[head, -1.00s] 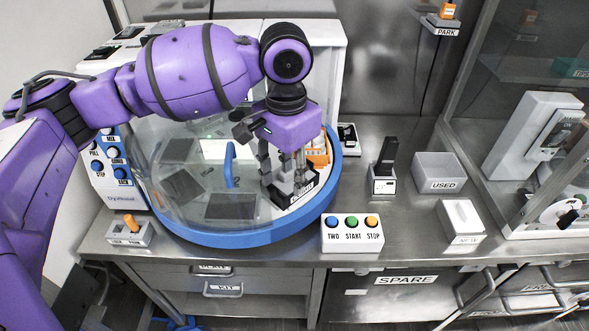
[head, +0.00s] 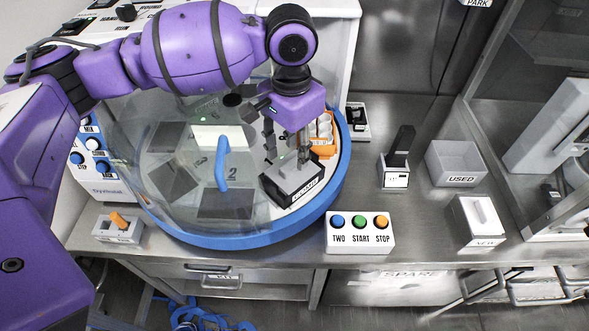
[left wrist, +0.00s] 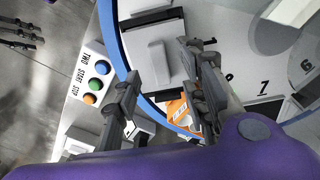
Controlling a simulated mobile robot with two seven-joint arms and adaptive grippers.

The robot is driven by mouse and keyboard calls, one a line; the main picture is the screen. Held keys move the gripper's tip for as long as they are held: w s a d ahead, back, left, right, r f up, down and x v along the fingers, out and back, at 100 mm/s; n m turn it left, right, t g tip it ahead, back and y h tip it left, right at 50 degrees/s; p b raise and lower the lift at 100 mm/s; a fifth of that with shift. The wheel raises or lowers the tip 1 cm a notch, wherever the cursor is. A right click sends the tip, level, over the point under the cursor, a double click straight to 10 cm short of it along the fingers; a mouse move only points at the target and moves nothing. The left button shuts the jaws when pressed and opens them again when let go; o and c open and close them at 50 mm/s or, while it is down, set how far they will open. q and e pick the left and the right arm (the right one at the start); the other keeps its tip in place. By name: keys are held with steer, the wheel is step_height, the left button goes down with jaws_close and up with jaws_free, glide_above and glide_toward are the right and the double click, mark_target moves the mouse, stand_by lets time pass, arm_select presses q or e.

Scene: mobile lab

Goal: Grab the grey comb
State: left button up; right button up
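A light grey piece with a raised ridge, which I take for the grey comb (left wrist: 158,64), sits in a black box in the left wrist view. The same labelled black box (head: 293,186) stands on the round blue-rimmed deck in the head view, where my fingers partly hide the comb. My left gripper (head: 287,158) points down over this box. Its two fingers are spread apart in the left wrist view (left wrist: 160,78), one on each side of the ridge, with a gap visible between. Dark fingers at the left of the wrist view seem to be my right gripper (left wrist: 20,33).
A clear dome with a blue handle (head: 222,162) covers the deck's left side. An orange rack (head: 323,148) stands close behind the black box. A button box (head: 360,234) is at front; a USED bin (head: 457,163) and NEW box (head: 479,220) stand right.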

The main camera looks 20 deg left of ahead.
mark_target(292, 164)
arm_select(q)
step_height(292, 164, down, 3)
steer(key=shift+f, duration=0.15)
jaws_close()
